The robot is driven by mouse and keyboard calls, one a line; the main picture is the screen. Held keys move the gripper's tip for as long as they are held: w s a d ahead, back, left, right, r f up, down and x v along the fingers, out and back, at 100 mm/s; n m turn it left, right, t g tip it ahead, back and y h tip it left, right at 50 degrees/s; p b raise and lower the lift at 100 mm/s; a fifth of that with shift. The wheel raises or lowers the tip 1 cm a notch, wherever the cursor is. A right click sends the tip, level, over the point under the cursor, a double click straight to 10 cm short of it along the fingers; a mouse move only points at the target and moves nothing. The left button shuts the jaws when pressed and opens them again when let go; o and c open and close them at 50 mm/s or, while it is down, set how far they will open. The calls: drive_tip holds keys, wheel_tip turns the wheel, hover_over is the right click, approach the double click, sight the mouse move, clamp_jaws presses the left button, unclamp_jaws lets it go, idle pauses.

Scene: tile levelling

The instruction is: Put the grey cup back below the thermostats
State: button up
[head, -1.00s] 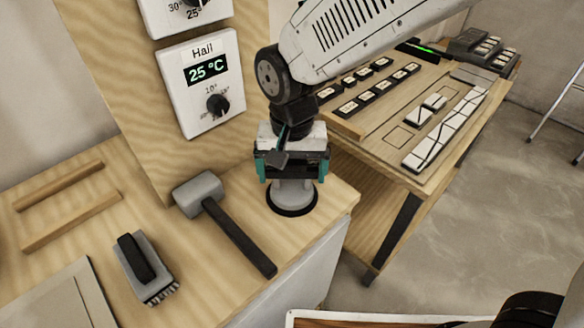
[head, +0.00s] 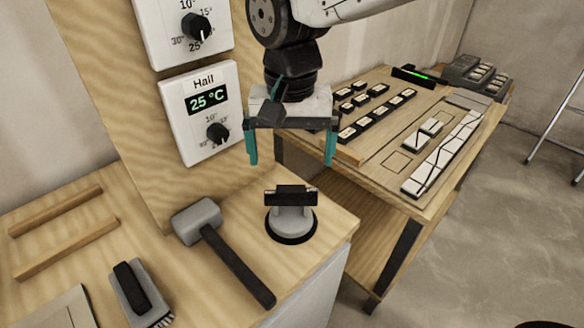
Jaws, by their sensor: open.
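The grey cup (head: 291,223), with a black bar-like handle (head: 291,196) on top, stands upright on a black ring (head: 270,230) on the wooden bench, near its right corner. My gripper (head: 291,160) is open and empty above the cup, its two teal fingers wide apart and clear of the handle. The thermostats are on an upright wooden board to the left: the Hall one (head: 201,112) reads 25 °C, and another (head: 186,28) is above it, cut off by the frame's top.
A mallet (head: 222,250) lies just left of the cup. A brush (head: 141,293) and two wooden strips (head: 66,247) lie farther left. A second table (head: 375,172) with tiles and black blocks stands to the right, across a gap.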

drive_tip(key=shift+r, duration=0.35)
drive_tip(key=s+d+r, duration=0.2)
drive_tip(key=d+r, duration=0.1)
drive_tip(key=d, duration=1.2)
drive_tip(key=s+d+f+t, duration=0.1)
drive_tip(key=s+d+f, duration=0.2)
drive_tip(key=s+d, duration=0.8)
drive_tip(key=d, duration=0.3)
drive_tip(key=shift+d+m, duration=0.3)
drive_tip(key=shift+s, duration=0.1)
